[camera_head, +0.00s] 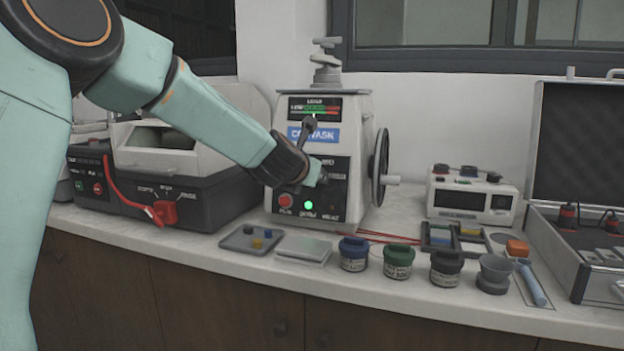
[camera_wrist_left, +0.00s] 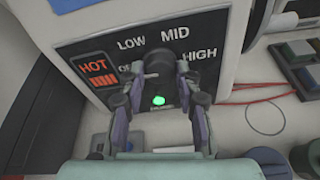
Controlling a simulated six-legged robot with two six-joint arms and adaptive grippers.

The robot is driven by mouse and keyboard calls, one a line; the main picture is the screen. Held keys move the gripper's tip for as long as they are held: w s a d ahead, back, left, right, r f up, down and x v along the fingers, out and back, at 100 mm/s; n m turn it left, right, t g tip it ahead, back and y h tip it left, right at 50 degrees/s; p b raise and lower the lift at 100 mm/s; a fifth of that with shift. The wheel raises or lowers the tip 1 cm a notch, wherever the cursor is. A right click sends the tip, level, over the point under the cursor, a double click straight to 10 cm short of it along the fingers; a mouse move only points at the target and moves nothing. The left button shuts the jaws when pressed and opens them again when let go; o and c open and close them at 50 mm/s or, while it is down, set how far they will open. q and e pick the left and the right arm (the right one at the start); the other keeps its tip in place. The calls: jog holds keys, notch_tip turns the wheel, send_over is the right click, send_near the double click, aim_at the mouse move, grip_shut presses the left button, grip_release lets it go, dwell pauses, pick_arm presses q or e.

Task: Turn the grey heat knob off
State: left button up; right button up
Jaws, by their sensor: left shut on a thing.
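The heat knob (camera_wrist_left: 158,62) is a dark grey round knob on the black front panel of the mounting press (camera_head: 338,110). In the left wrist view, the words LOW, MID and HIGH stand around it, with OFF partly hidden at its left. My left gripper (camera_wrist_left: 159,82) has one finger on each side of the knob and is shut on it. In the head view my left gripper (camera_head: 314,172) is at the panel and mostly hides the knob. I cannot tell exactly where the knob points. My right gripper is not in view.
A HOT indicator (camera_wrist_left: 97,72) glows orange beside the knob, and a green light (camera_wrist_left: 159,100) is lit below it. A handwheel (camera_head: 380,168) sticks out at the right. Jars and a small tray (camera_head: 236,243) stand in front.

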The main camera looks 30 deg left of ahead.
pick_arm(q)
jog(key=shift+r, duration=0.35)
jog(key=o, duration=1.1)
jog(key=shift+w+f, duration=0.1)
jog(key=shift+f, duration=0.1)
jog(key=shift+o, duration=0.2)
jog(key=v, duration=0.7)
jog(key=shift+s, duration=0.3)
